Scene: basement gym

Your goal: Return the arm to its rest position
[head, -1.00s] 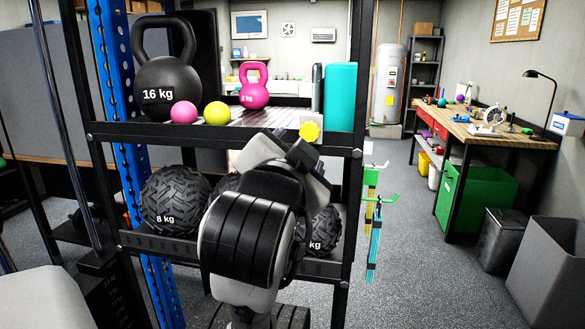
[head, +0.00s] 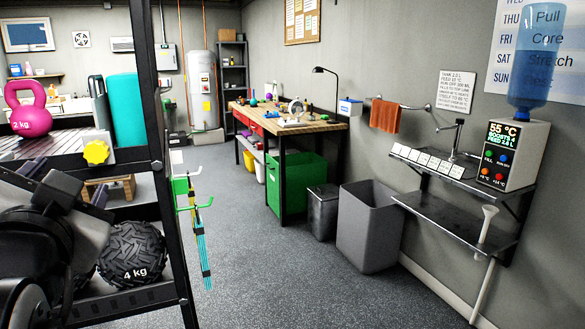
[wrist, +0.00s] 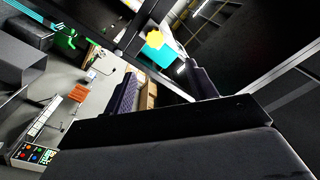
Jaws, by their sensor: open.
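My arm and gripper (head: 78,192) show at the lower left of the head view, partly cut off by the frame edge. They are in front of the black storage rack (head: 165,210). In the wrist view my gripper (wrist: 165,85) shows two dark fingers standing apart, with nothing held between them. A yellow knob (head: 96,152) on the rack is just above the gripper in the head view. It also shows near the top of the wrist view (wrist: 154,39).
The rack holds a pink 2 kg kettlebell (head: 30,122), a teal block (head: 127,110) and a 4 kg ball (head: 132,253). A workbench (head: 300,125), a grey bin (head: 368,230) and a wall shelf with a water dispenser (head: 515,155) stand to the right. The floor between is clear.

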